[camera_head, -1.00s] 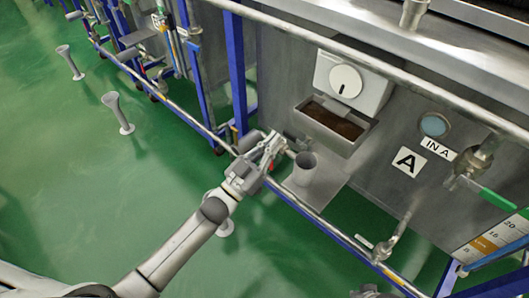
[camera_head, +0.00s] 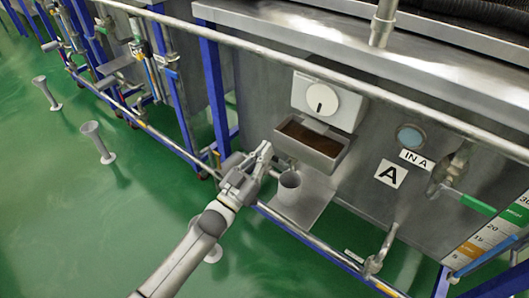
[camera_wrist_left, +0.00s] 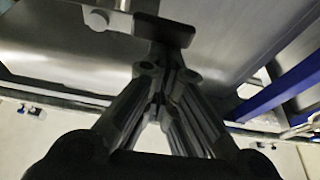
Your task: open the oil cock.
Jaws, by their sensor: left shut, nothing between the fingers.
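An open metal box of brown liquid (camera_head: 312,138) is fixed to the grey tank wall, with a metal cup (camera_head: 289,187) below it on a plate. My left gripper (camera_head: 265,150) is shut and empty, just left of the box and above the cup. In the left wrist view, the closed fingers (camera_wrist_left: 160,85) point at a dark flat lever (camera_wrist_left: 165,30) joined to a metal fitting (camera_wrist_left: 105,6). This looks like the oil cock; whether the fingers touch it I cannot tell. It is not clear in the head view. My right gripper is not in view.
A white dial unit (camera_head: 322,102) is above the box. A long metal rail (camera_head: 420,110) crosses in front of the tank. A green-handled valve (camera_head: 478,205) and a lower metal valve (camera_head: 380,255) are at right. Open green floor (camera_head: 90,230) is at left.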

